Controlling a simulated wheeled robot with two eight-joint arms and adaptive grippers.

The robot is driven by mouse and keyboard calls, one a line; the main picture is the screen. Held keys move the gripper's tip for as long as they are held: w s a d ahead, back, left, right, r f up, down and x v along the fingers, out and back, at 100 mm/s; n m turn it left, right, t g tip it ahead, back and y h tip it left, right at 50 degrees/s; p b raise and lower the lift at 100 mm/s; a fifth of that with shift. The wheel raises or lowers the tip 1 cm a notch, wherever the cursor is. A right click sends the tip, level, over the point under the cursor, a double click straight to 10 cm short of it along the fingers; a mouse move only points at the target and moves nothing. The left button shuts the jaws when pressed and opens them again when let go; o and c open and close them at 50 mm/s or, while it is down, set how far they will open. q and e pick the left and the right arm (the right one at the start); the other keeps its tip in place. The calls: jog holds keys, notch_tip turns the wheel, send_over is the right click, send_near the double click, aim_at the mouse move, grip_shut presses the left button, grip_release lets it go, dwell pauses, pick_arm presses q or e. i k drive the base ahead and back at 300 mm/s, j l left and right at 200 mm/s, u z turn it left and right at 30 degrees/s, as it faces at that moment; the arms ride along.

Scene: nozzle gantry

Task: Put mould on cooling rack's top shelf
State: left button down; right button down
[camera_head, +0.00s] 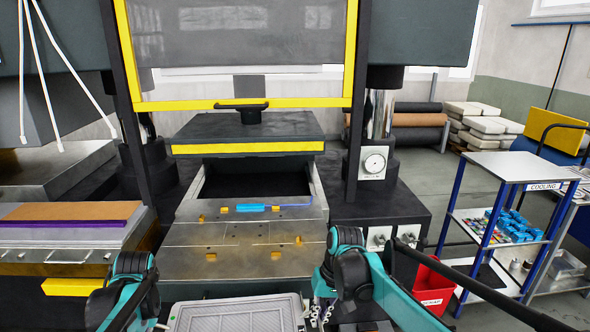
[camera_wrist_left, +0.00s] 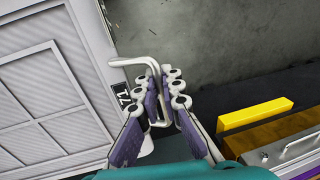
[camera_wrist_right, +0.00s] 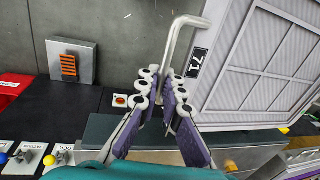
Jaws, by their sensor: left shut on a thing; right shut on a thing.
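The mould (camera_head: 238,315) is a light grey ribbed panel at the bottom of the head view, cut off by the lower edge. It also shows at the left of the left wrist view (camera_wrist_left: 45,95) and the right of the right wrist view (camera_wrist_right: 260,65), with a "71" label. My left gripper (camera_wrist_left: 163,90) is shut on one bent metal handle of the mould. My right gripper (camera_wrist_right: 164,88) is shut on the opposite handle. The cooling rack (camera_head: 490,205) stands at the right, blue-framed, labelled "COOLING". Its top shelf (camera_head: 517,165) is white and bare.
The press bed (camera_head: 240,235) lies straight ahead, with a blue tool (camera_head: 258,208) on it. A red bin (camera_head: 434,285) stands left of the rack.

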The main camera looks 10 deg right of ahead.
aim_at(521, 168)
jog(key=u, duration=2.4)
jog(key=k+l+u, duration=0.15)
jog(key=u, duration=0.85)
jog(key=k+z, duration=0.2)
jog(key=k, duration=2.15)
jog(key=k+u, duration=0.25)
jog(key=k, duration=2.2)
jog(key=k+z, duration=0.15)
jog(key=z, duration=0.3)
jog(key=k+l+z, duration=0.1)
jog(key=z, duration=0.4)
